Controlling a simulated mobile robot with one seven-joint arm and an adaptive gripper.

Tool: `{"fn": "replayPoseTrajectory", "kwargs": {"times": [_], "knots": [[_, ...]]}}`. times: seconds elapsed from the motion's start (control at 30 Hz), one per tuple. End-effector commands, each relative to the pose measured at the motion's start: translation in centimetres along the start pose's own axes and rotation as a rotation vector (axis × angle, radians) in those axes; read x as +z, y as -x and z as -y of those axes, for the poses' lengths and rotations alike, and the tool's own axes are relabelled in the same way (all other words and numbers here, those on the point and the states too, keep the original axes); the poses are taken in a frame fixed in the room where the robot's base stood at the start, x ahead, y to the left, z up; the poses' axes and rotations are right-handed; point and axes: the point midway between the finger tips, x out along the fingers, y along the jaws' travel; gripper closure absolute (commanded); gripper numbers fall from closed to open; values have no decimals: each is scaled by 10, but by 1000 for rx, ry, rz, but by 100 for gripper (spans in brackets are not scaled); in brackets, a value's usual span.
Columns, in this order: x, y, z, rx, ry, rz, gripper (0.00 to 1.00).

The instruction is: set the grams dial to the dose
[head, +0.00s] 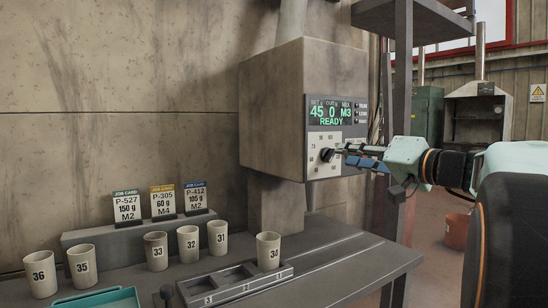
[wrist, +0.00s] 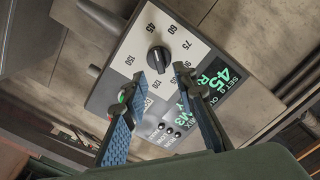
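The grams dial is a black round knob (head: 327,155) on the pale scale plate of the dosing machine (head: 272,105). In the wrist view the knob (wrist: 158,58) sits among printed numbers including 45, 60, 75, 120 and 150. The display (head: 330,112) reads set 45, out 0, M3, READY. My gripper (head: 343,150) is just right of the knob in the head view. In the wrist view its two blue-padded fingers (wrist: 160,74) are apart, with tips near the knob's lower sides. Whether they touch it I cannot tell. Job cards read P-527 150 g M2 (head: 127,206), P-305 60 g M4 (head: 163,201), P-412 105 g M2 (head: 195,197).
Several numbered cups, such as cup 33 (head: 156,252), stand on the bench (head: 345,262) below. A compartment tray (head: 235,284) lies at the bench front, with a teal tray (head: 100,299) to its left. A dark post (head: 402,110) rises behind my gripper.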

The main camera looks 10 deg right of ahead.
Motion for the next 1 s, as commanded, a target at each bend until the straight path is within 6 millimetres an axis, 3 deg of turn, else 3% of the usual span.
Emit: {"fn": "replayPoseTrajectory", "kwargs": {"times": [0.23, 0.6, 0.83, 1.0], "knots": [[1, -33, 0, -1, -1, 2, 74], [0, -38, 0, 0, -1, 1, 74], [0, -37, 0, 0, -1, 1, 99], [0, -37, 0, -1, -1, 1, 100]]}}
